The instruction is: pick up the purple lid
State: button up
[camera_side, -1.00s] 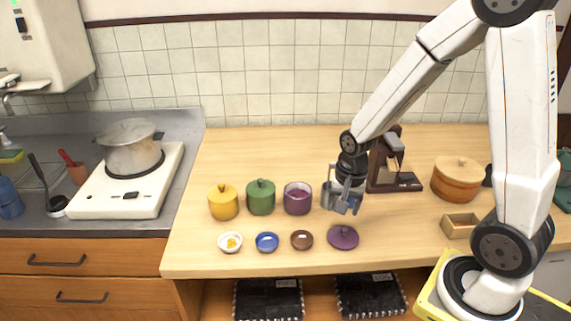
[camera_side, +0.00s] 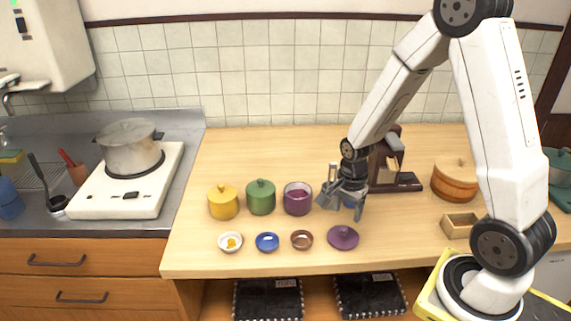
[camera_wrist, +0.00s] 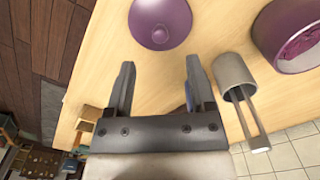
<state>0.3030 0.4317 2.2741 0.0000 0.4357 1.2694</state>
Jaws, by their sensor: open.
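The purple lid (camera_side: 343,237) lies flat on the wooden counter near its front edge, with its knob up. It also shows at the top of the wrist view (camera_wrist: 160,22), ahead of the fingertips and apart from them. My gripper (camera_side: 342,202) is open and empty, above the counter and a little behind the lid. Both of its fingers (camera_wrist: 158,70) show in the wrist view. The purple pot (camera_side: 297,199) stands without a lid to the left of my gripper, with purple contents inside.
A grey cup-like item with a handle (camera_wrist: 234,76) stands close beside one finger. Green (camera_side: 261,197) and yellow (camera_side: 223,202) lidded pots stand left. Small brown (camera_side: 302,240), blue (camera_side: 267,242) and white (camera_side: 230,242) dishes line the front. A wooden box (camera_side: 460,225) stands right.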

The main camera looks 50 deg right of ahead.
aim_at(344, 228)
jog(key=shift+f, duration=0.35)
jog(key=shift+f, duration=0.15)
jog(key=shift+f, duration=2.45)
grip_shut()
